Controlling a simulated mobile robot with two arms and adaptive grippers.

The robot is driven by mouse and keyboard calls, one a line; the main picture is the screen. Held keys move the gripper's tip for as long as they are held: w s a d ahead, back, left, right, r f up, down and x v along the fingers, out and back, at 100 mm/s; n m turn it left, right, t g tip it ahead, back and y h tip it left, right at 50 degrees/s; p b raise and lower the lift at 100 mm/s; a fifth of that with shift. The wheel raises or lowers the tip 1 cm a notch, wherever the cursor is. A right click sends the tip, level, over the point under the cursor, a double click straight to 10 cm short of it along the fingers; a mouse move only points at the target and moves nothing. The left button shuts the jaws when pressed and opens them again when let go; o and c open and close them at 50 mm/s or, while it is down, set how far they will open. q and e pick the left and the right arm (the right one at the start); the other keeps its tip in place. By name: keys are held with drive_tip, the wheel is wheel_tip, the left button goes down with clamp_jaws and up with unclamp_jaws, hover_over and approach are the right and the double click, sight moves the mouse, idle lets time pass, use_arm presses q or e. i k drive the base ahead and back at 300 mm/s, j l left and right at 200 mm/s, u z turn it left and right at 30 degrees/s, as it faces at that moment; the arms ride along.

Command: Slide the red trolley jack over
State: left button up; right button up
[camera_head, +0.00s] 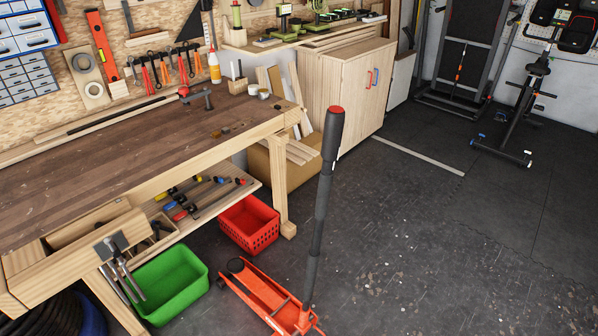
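The red trolley jack (262,292) stands on the dark floor at the bottom middle of the head view, with its low red frame angled toward the lower right. Its round dark lifting pad (236,266) is at the end nearer the bench. Its long black handle (322,200) rises nearly upright, leaning slightly right, with a red cap (336,110) on top. The lower right end of the jack is close to the picture's bottom edge. Neither of my grippers shows in the head view.
A green bin (168,284) stands left of the jack and a red basket (249,222) stands behind it. The wooden workbench (110,160) fills the left, its leg (279,185) behind the jack. Open dark floor (430,240) lies to the right. An exercise bike (515,110) stands far right.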

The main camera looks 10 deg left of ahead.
sight(279, 309)
drive_tip(key=i+l+u, duration=0.1)
drive_tip(key=l, duration=0.3)
drive_tip(key=i+l+u, duration=0.15)
drive_tip(key=l, duration=0.25)
drive_tip(key=i+l+u, duration=0.1)
drive_tip(key=i+l, duration=0.15)
drive_tip(key=l, duration=0.2)
drive_tip(key=i+l+u, duration=0.15)
drive_tip(key=l, duration=0.3)
drive_tip(key=i+l+u, duration=0.1)
drive_tip(key=l, duration=0.35)
